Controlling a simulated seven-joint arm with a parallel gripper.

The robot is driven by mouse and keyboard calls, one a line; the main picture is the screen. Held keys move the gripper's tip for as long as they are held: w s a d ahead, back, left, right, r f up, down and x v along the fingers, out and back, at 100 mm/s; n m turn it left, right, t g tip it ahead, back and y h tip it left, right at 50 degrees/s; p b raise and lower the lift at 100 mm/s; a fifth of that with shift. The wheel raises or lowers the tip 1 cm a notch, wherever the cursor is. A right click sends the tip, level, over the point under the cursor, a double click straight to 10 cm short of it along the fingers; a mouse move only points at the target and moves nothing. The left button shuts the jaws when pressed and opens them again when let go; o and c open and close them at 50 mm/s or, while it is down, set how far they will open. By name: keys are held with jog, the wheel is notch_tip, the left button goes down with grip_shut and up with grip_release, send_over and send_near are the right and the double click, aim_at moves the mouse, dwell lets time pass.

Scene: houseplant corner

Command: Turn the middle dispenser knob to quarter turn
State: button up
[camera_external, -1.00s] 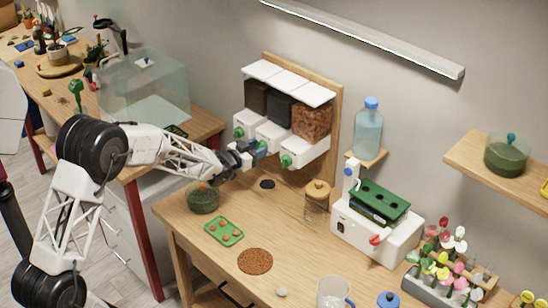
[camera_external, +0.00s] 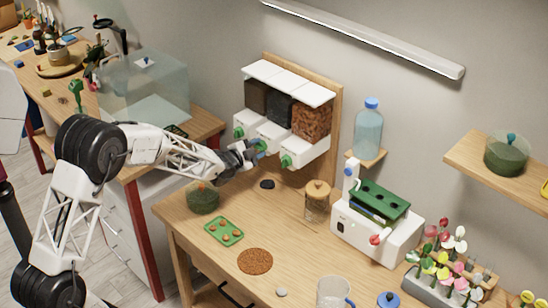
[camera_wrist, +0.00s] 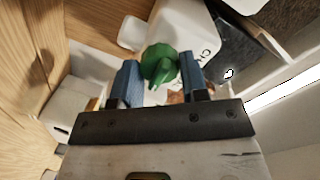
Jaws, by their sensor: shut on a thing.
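The dispenser (camera_external: 288,90) is a wooden-backed wall unit with three filled bins and white spouts. The left knob (camera_external: 239,132) and right knob (camera_external: 286,160) are green and uncovered. The middle knob is mostly hidden behind my gripper (camera_external: 256,150) in the external view. In the wrist view, the green middle knob (camera_wrist: 160,64) sits between the blue fingertips of my gripper (camera_wrist: 161,82), which is shut on it. The knob's grip ridge points toward the camera; its exact angle is hard to tell.
Below stand a green pot (camera_external: 203,198), a seedling tray (camera_external: 224,231), a cork-coloured round mat (camera_external: 255,261) and a glass jar with a wooden lid (camera_external: 317,200). A blue-capped bottle (camera_external: 368,130) stands on a small shelf to the right. A glass tank (camera_external: 145,88) is at the left.

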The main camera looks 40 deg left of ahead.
jog(key=shift+m, duration=0.3)
jog(key=o, duration=0.9)
jog(key=shift+s, duration=0.1)
jog(key=shift+s+r, duration=0.2)
jog(key=shift+s, duration=1.7)
jog(key=shift+s+r, duration=0.15)
jog(key=shift+s, duration=1.75)
